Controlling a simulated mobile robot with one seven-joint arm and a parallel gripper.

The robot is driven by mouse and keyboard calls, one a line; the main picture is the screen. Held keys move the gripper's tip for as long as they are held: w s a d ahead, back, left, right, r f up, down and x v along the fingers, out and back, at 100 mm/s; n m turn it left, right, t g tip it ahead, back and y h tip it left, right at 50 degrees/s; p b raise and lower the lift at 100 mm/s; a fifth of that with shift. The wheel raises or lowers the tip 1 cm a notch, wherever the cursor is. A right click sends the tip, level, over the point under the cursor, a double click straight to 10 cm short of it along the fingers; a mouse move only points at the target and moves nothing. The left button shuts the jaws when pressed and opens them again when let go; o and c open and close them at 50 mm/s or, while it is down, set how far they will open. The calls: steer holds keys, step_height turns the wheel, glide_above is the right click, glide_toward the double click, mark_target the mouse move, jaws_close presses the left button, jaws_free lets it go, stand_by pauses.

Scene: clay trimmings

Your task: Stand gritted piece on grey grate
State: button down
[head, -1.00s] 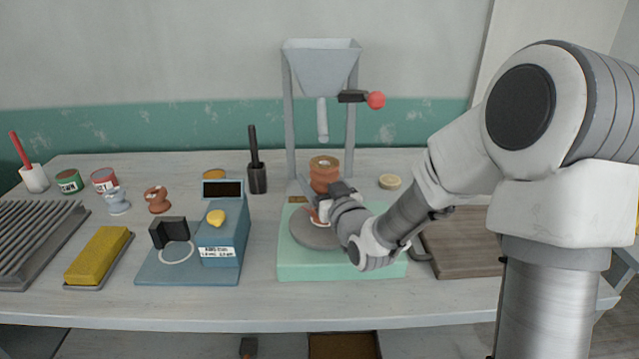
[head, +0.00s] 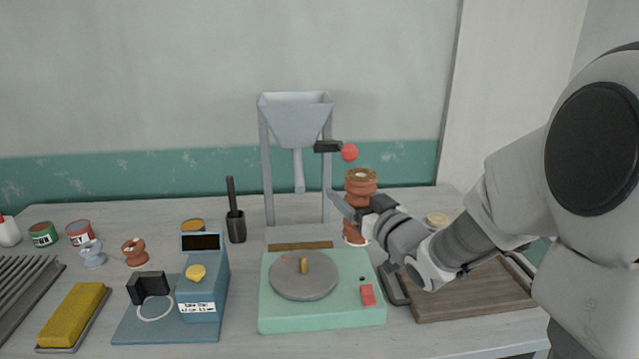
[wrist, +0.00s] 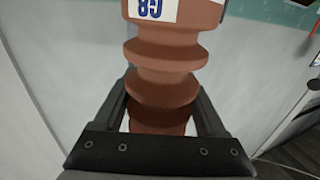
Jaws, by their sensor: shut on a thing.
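In the wrist view the piece (wrist: 165,55) sits between the two fingers, with a white label bearing blue characters at the top of the picture. Its top looks tan in the head view; grit on it is too small to make out. The grey grate (head: 22,285), with raised slats, is at the far left and partly cut off by the picture's edge. Nothing is seen standing on its visible part.
A blue gauge stand (head: 205,290), a yellow sponge (head: 75,310), small spool-like pieces (head: 134,251) and cans lie toward the grate. A hopper (head: 296,120) stands behind; a wooden board (head: 470,295) is right.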

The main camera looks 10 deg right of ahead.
steer(key=w+d+f+m+t+h+p, duration=0.1)
steer(key=w+f+m+h+p, duration=0.3)
steer(key=f+h+p, duration=0.1)
steer(key=shift+w+d+f+h+p, duration=0.2)
steer(key=shift+w+f+h+p, duration=0.15)
steer(key=shift+h, duration=0.25)
steer(key=shift+s+a+r+n+g+y+b, duration=0.2)
steer(key=shift+s+r+n+y+b, duration=0.6)
steer(key=shift+r+y+b, duration=0.25)
steer(key=shift+s+a+r+n+g+y+b, duration=0.2)
steer(key=shift+s+r+n+y+b, duration=0.4)
steer(key=shift+s+r+y+b, duration=0.35)
steer(key=shift+s+a+r+n+g+y+b, duration=0.2)
steer(key=shift+s+r+n+y+b, duration=0.55)
steer(key=shift+r+y+b, duration=0.4)
steer(key=shift+f, duration=0.15)
